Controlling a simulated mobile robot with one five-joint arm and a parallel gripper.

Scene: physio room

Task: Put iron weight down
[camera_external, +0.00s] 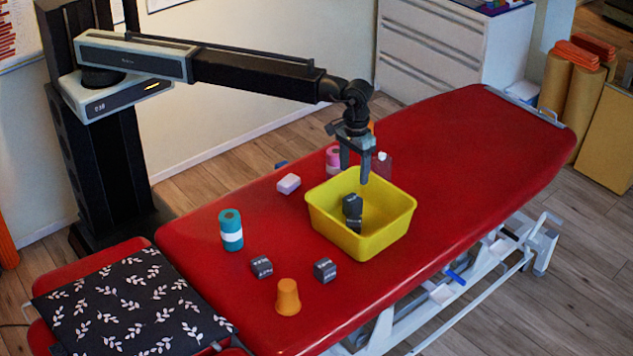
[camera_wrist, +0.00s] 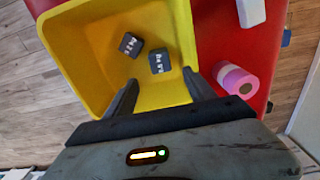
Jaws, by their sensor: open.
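My gripper (camera_external: 355,168) is open, with nothing between its fingers, over the back part of the yellow bin (camera_external: 385,234). Two small dark iron weights with pale markings lie in the bin. In the wrist view, one weight (camera_wrist: 130,44) and the other (camera_wrist: 159,61) lie apart on the bin (camera_wrist: 90,75) floor, beyond my open fingers (camera_wrist: 161,88). Two more dark weights sit on the red table, one on the left (camera_external: 261,267) and one on the right (camera_external: 325,270).
The red treatment table (camera_external: 470,150) carries a teal roll (camera_external: 231,230), an orange cone-shaped cup (camera_external: 288,297), a pale block (camera_external: 289,184), a pink roll (camera_external: 333,158) and a dark red bottle (camera_external: 382,164). The table is clear to the bin's right.

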